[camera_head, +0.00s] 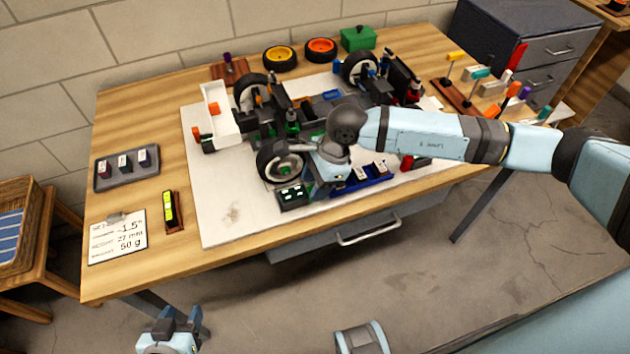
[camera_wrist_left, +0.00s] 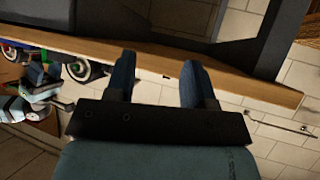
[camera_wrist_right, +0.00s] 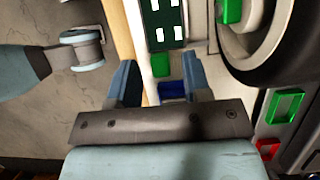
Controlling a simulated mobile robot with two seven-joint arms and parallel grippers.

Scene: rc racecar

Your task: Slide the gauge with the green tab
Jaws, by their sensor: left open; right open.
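A small dark panel with white marks (camera_head: 291,195) sits near the front edge of the white mat, beside the car's near front wheel. It shows large in the right wrist view (camera_wrist_right: 163,22), with a small green tab (camera_wrist_right: 160,64) just below it. My right gripper (camera_wrist_right: 159,68) is open, and the tab appears between its fingertips; I cannot tell if they touch it. In the head view the right hand hangs over the mat and partly hides this spot. My left gripper (camera_head: 174,318) is open and empty, low in front of the table.
The racecar chassis (camera_head: 290,116) stands behind the right hand. A wheel (camera_wrist_right: 268,35), a green loop (camera_wrist_right: 285,106) and a red loop (camera_wrist_right: 267,148) lie close by. A blue tray (camera_head: 365,181) is to the right. The mat's front left (camera_head: 230,225) is mostly clear.

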